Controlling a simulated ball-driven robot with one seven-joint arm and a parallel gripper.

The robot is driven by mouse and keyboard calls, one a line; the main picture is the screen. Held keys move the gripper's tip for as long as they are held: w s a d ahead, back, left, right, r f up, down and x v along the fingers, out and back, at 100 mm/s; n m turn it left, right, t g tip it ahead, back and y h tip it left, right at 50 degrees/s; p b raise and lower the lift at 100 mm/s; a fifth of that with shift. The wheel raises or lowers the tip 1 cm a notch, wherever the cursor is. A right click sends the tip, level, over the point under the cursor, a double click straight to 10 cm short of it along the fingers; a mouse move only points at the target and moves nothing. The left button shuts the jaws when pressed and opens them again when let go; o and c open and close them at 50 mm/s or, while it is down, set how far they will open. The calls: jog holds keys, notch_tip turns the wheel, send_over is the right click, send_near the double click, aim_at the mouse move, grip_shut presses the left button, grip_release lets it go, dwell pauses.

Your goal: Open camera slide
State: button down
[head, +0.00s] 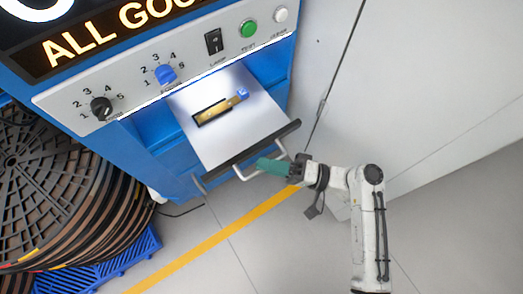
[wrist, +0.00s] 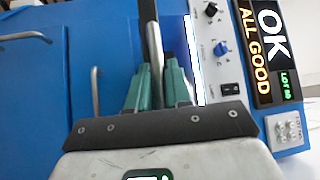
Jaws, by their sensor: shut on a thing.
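The camera slide (head: 222,147) is a pale tray pulled out of the blue cabinet, with a dark front edge and a light bar handle (head: 240,174). A brass-coloured strip with a blue end (head: 221,108) lies in a dark recess on the slide. My gripper (head: 272,166) has green fingers and is at the right part of the handle. In the wrist view, the green fingers (wrist: 158,85) are closed around the handle bar (wrist: 154,45). The contact spot between the fingers is partly hidden.
The blue cabinet (head: 155,140) bears a panel with a black knob (head: 101,108), blue knob (head: 166,75) and green button (head: 248,28). Stacked reels (head: 60,185) stand on a blue pallet at left. A pale wall or door (head: 430,80) is at right. Floor is clear in front.

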jog(key=s+d+p, duration=0.1)
jog(key=s+d, duration=0.2)
jog(key=s, duration=0.2)
jog(key=shift+s+d+p, duration=0.3)
jog(key=shift+d+p, duration=0.05)
jog(key=shift+d, duration=0.05)
jog(key=c, duration=1.1)
grip_release()
jog(key=shift+c, duration=0.2)
jog(key=shift+d, duration=0.1)
jog(key=v, duration=1)
jog(key=shift+d, duration=0.3)
jog(key=shift+s+f, duration=0.1)
